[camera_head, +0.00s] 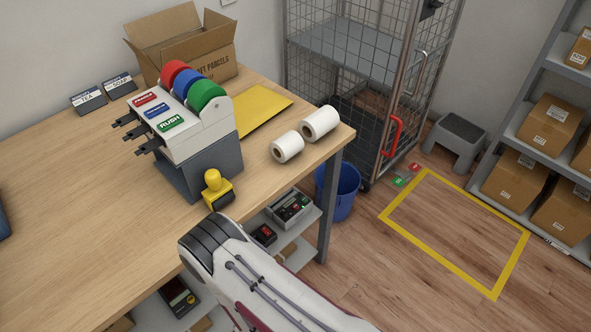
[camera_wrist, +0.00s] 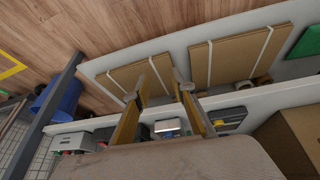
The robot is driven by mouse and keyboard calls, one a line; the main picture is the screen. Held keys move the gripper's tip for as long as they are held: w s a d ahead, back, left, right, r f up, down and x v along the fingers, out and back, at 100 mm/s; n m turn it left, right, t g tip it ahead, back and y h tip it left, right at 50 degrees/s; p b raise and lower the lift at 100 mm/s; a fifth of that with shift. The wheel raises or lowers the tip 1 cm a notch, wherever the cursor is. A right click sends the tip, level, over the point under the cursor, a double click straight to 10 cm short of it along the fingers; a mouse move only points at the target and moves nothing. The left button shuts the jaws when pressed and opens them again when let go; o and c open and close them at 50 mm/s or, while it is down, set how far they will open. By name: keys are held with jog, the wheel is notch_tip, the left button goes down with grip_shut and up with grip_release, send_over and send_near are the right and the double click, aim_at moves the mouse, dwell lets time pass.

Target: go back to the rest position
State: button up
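My gripper (camera_wrist: 161,90) shows in the wrist view with its two fingers spread apart and nothing between them. The fingers point towards shelves holding flat cardboard packs (camera_wrist: 240,55); I cannot tell how far off these are. In the camera_head view my arm crosses the bottom of the picture at the front edge of the wooden counter (camera_head: 75,200). The gripper itself does not show in that view.
On the counter stand a tape dispenser (camera_head: 190,140) with coloured rolls, a yellow-handled stamp (camera_head: 217,188), white rolls (camera_head: 320,122) and an open carton (camera_head: 205,62). A blue bin (camera_head: 340,190) and a wire cage (camera_head: 340,60) stand beyond. The yellow-taped floor area (camera_head: 430,253) is clear.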

jog(key=d+r+m+g+h, duration=0.15)
jog(key=d+r, duration=0.45)
jog(key=r, duration=0.9)
jog(key=s+d+r+m+g, duration=0.15)
jog(key=d+r, duration=0.35)
jog(key=r, duration=0.9)
jog(key=d+r+g+h, duration=0.15)
jog(key=d+r, duration=0.45)
jog(key=r, duration=0.9)
jog(key=s+d+r+m+t, duration=0.2)
jog(key=s+d+r+t, duration=0.1)
jog(key=d+r, duration=0.4)
jog(key=s+d+r+m+t, duration=0.2)
jog(key=d+r, duration=0.5)
jog(key=r, duration=0.6)
jog(key=shift+s+d+m+t+y, duration=0.35)
jog(key=shift+s+t, duration=0.2)
jog(key=shift+s, duration=0.35)
jog(key=shift+o, duration=0.3)
jog(key=shift+f, duration=0.1)
